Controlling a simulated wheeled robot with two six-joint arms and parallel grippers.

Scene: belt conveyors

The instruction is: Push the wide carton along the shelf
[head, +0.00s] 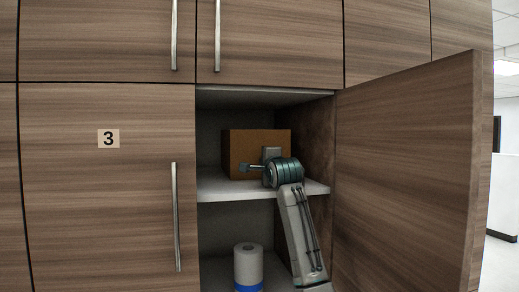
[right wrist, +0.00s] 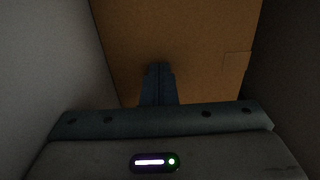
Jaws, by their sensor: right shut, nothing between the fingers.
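The wide brown carton (head: 240,148) stands upright on the white shelf (head: 222,187) inside the open cabinet. It fills the upper middle of the right wrist view (right wrist: 175,40), where a small square patch shows on its face. My right gripper (head: 271,155) is in front of the right part of the carton, and its fingers are hidden in the head view. In the right wrist view its fingers (right wrist: 158,72) are shut together and empty, with their tips against or very close to the carton; I cannot tell if they touch. My left gripper is not in view.
The open door (head: 410,160) stands to the right of my right arm. A white roll with a blue band (head: 248,265) stands on the lower level, left of my forearm. A closed door marked 3 (head: 100,210) is on the left. A bare strip of shelf lies left of the carton.

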